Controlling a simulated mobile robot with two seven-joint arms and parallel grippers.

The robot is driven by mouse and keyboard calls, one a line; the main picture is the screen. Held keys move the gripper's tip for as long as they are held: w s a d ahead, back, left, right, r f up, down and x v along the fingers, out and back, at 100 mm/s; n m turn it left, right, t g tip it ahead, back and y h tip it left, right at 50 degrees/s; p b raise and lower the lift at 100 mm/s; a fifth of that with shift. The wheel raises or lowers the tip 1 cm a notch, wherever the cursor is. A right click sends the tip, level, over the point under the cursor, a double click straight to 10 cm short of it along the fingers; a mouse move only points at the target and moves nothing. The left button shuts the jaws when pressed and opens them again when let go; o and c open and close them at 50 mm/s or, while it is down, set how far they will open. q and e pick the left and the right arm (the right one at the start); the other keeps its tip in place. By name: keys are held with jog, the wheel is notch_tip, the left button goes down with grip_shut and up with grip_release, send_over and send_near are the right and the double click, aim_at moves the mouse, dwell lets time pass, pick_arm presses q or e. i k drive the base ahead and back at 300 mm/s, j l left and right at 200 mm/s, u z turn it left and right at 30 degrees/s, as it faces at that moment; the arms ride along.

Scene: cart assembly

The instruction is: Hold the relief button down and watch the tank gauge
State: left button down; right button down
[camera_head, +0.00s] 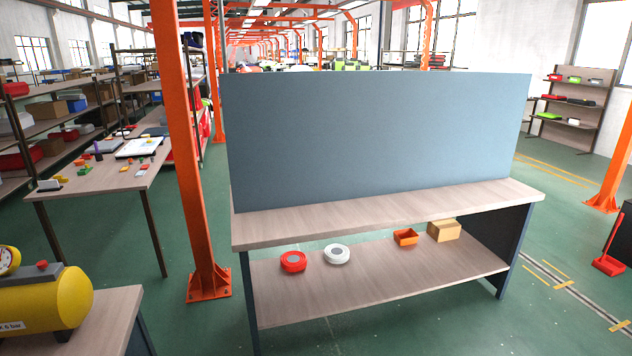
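A yellow tank (62,302) lies on a wooden table at the lower left edge of the head view, cut off by the frame. A red relief button (42,266) sits on the grey strip along its top. A round white-faced gauge (8,261) with a yellow rim stands at the far left edge, only partly in view. Its face is too small and cut off to read. A white label on the tank shows part of a pressure text ending in "6 bar". Neither of my grippers is in view, and nothing is seen touching the button.
A workbench (400,215) with a blue-grey back panel (375,140) stands in the centre. Its lower shelf holds red and white rolls, an orange bin (405,237) and a cardboard box (444,230). An orange column (180,150) stands between bench and tank table. Green floor shows between them.

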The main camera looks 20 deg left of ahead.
aim_at(42, 265)
jog(key=i+j+u, duration=0.15)
jog(key=i+u, duration=0.5)
jog(key=u, duration=0.25)
jog(key=i+l+u, duration=0.1)
jog(key=i+u, duration=0.75)
jog(key=i+l+u, duration=0.15)
jog(key=u, duration=0.25)
jog(key=i+l+u, duration=0.75)
jog(key=k, duration=0.05)
